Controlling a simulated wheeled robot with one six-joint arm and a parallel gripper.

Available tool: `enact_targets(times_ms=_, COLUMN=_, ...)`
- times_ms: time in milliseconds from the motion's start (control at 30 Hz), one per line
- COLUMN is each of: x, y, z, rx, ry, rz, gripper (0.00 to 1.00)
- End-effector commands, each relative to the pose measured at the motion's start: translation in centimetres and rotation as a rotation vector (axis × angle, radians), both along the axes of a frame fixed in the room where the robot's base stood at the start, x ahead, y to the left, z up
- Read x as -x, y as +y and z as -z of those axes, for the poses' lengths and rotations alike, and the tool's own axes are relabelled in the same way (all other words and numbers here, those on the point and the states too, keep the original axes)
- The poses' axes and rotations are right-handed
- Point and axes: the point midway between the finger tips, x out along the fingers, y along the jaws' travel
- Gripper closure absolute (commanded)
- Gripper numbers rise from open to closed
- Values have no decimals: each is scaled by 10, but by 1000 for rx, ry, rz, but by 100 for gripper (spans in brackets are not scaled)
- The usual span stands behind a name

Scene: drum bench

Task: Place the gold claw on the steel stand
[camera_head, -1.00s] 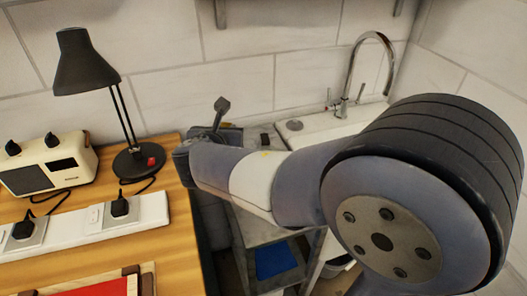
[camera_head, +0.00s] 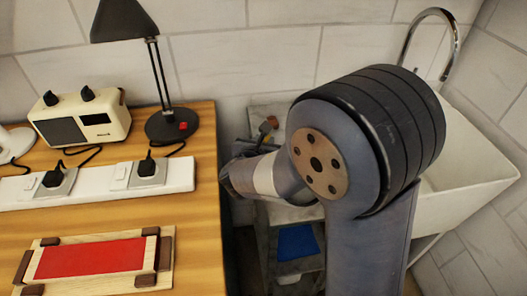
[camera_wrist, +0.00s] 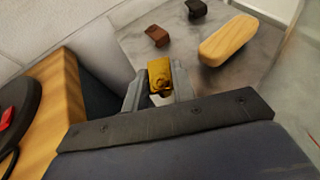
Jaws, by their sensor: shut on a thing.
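The gold claw (camera_wrist: 160,78) is a small yellow-gold block-like piece in the wrist view. My gripper (camera_wrist: 160,88) is shut on it, with one grey finger on either side. The grey top of the steel stand (camera_wrist: 182,52) lies beyond the claw in this view. The claw shows against the stand's near edge; I cannot tell its height above the top or whether it touches. In the head view the stand (camera_head: 262,110) is beside the wooden bench, largely covered by my arm.
A brown block (camera_wrist: 157,36), a black block (camera_wrist: 196,9) and a pale wooden piece (camera_wrist: 229,40) lie on the stand top. The wooden bench (camera_head: 205,225) holds a black lamp (camera_head: 165,125), a cream radio (camera_head: 82,118) and a red board (camera_head: 92,259). A sink (camera_head: 470,165) is right.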

Motion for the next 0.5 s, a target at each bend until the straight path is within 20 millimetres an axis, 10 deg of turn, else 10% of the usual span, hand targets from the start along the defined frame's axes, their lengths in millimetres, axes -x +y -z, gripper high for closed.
enact_targets(times_ms=500, x=0, y=0, z=30, rx=0, ry=0, rz=1, gripper=100)
